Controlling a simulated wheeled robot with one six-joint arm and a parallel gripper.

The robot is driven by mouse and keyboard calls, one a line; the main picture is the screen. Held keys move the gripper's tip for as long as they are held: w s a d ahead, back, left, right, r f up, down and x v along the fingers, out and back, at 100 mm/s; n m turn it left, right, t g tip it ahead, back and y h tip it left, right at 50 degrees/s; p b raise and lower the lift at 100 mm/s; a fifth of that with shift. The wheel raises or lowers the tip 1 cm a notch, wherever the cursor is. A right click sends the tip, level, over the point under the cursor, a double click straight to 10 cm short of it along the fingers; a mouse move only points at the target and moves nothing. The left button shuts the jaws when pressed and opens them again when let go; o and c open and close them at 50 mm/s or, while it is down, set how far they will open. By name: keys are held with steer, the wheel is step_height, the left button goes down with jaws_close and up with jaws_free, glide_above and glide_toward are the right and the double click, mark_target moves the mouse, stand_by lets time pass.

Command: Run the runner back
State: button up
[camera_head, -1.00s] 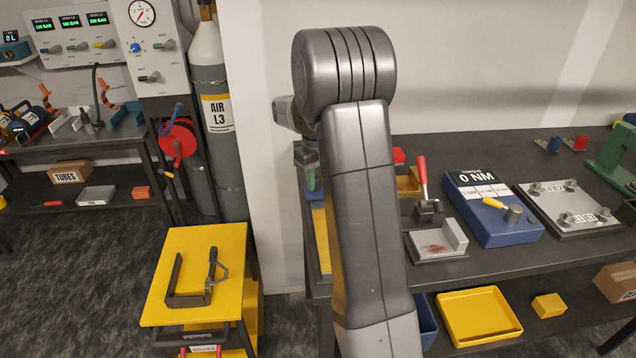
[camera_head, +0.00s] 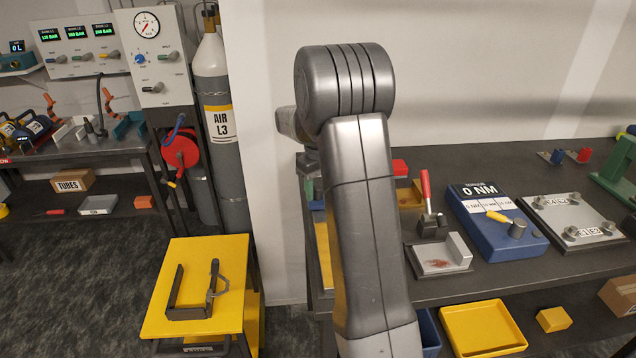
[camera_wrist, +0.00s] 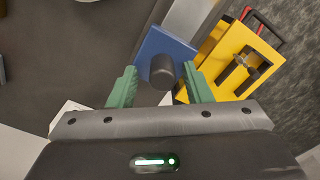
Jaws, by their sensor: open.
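A blue block with a dark round knob (camera_wrist: 163,70) shows in the wrist view; I take it to be the runner. A pale metal strip (camera_wrist: 188,18), perhaps its rail, runs off beyond the blue plate (camera_wrist: 163,42). My gripper (camera_wrist: 159,68) is open. Its green fingers stand on either side of the knob, with the left one appearing a little apart from it; I cannot tell whether the right one touches. In the head view my arm hides most of this spot; only a bit of green finger (camera_head: 308,190) shows left of it.
A yellow stand (camera_head: 180,318) with a dark bracket (camera_head: 193,293) is left of the bench. The bench (camera_head: 470,160) carries a red-handled clamp (camera_head: 428,205), a blue torque unit (camera_head: 495,225) and a grey plate (camera_head: 575,220). A gas cylinder (camera_head: 215,80) stands behind the stand.

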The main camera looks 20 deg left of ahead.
step_height(320, 180, up, 14)
steer(key=b, duration=0.1)
stand_by(0.4)
steer(key=shift+f, duration=0.1)
step_height(320, 180, down, 14)
steer(key=shift+p, duration=0.55)
steer(key=shift+s+d, duration=0.1)
steer(key=shift+s, duration=0.05)
steer(key=shift+s+d, duration=0.25)
steer(key=shift+s, duration=0.15)
steer(key=shift+w+a, duration=0.1)
